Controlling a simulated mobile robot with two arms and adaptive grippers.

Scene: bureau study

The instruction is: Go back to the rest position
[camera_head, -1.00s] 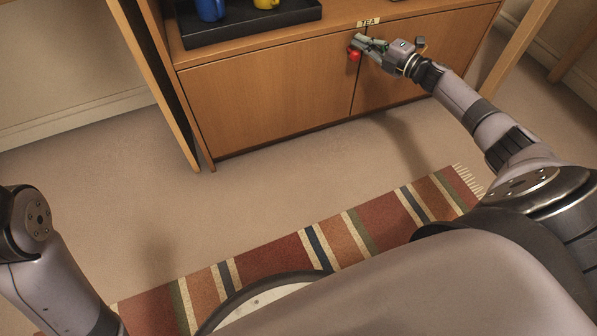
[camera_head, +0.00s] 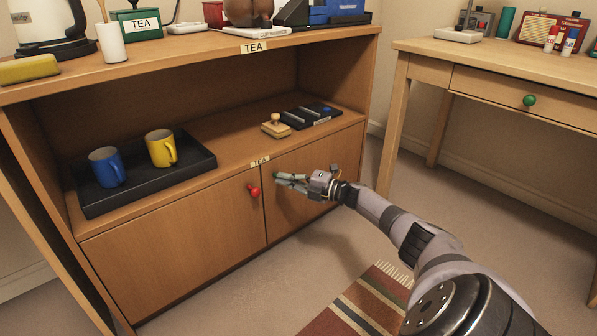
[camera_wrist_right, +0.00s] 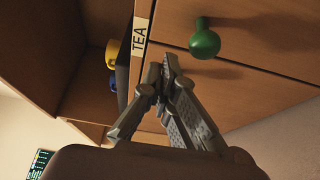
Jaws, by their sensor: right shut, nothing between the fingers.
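My right gripper (camera_head: 279,179) is shut and empty in front of the cabinet (camera_head: 170,240), close to the top of its right door. In the right wrist view the shut fingers (camera_wrist_right: 163,72) stand beside the green knob (camera_wrist_right: 204,40), with nothing between them. The red knob (camera_head: 253,191) is on the left door, just left of the fingertips in the head view. Both doors look closed. A "TEA" label (camera_head: 260,162) sits above the gap between the doors and also shows in the wrist view (camera_wrist_right: 139,37). My left gripper is not in view.
A black tray (camera_head: 199,150) on the shelf holds a blue mug (camera_head: 107,167) and a yellow mug (camera_head: 160,148). A desk (camera_head: 480,62) with a drawer stands at the right. A striped rug (camera_head: 350,308) lies on the floor. Floor between cabinet and desk is clear.

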